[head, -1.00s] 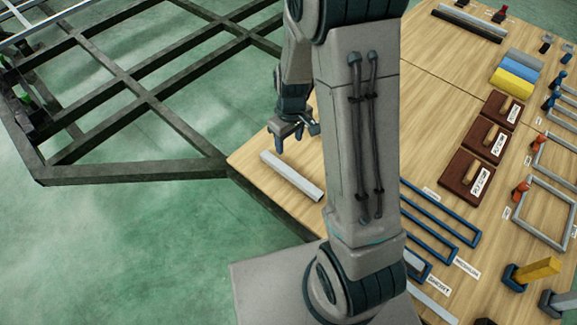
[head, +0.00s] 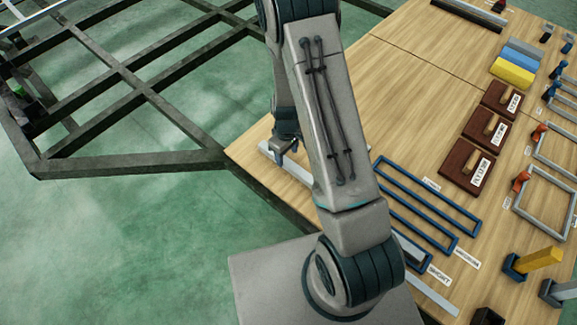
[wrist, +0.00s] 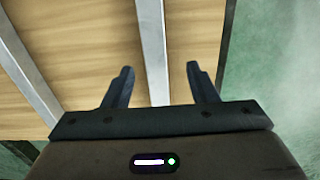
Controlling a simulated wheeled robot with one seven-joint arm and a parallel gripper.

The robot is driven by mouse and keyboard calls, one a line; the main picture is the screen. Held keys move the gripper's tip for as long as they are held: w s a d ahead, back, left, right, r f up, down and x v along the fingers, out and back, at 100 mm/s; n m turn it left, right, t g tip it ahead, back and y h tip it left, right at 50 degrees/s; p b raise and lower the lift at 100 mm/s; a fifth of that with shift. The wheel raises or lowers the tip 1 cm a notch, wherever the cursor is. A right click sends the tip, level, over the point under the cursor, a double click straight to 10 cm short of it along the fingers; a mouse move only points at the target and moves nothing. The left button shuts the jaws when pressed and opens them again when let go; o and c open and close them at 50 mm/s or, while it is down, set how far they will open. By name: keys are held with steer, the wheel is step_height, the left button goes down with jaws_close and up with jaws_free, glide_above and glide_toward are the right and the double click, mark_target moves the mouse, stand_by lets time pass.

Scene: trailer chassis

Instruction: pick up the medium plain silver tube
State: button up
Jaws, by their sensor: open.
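A plain silver tube (head: 298,170) lies near the left edge of the wooden table, partly hidden by my arm. In the wrist view a silver tube (wrist: 152,45) runs between my two fingers and passes out of sight behind the gripper body. A second silver tube (wrist: 27,62) lies to its left at a slant. No size label shows on either. My gripper (wrist: 160,68) is open, with one finger on each side of the middle tube. In the head view my gripper (head: 284,146) is low over the tube; contact cannot be told.
Blue rectangular frames (head: 425,215) lie right of my arm. Brown blocks with handles (head: 466,166), coloured bars (head: 513,70) and grey frames (head: 545,203) stand farther right. A dark chassis frame (head: 130,168) is at the left. The table's far middle (head: 400,95) is clear.

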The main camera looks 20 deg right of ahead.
mark_target(289, 163)
steer(key=f, duration=0.1)
steer(key=f+b, duration=0.1)
steer(key=f, duration=0.3)
steer(key=shift+d, duration=0.35)
jaws_close()
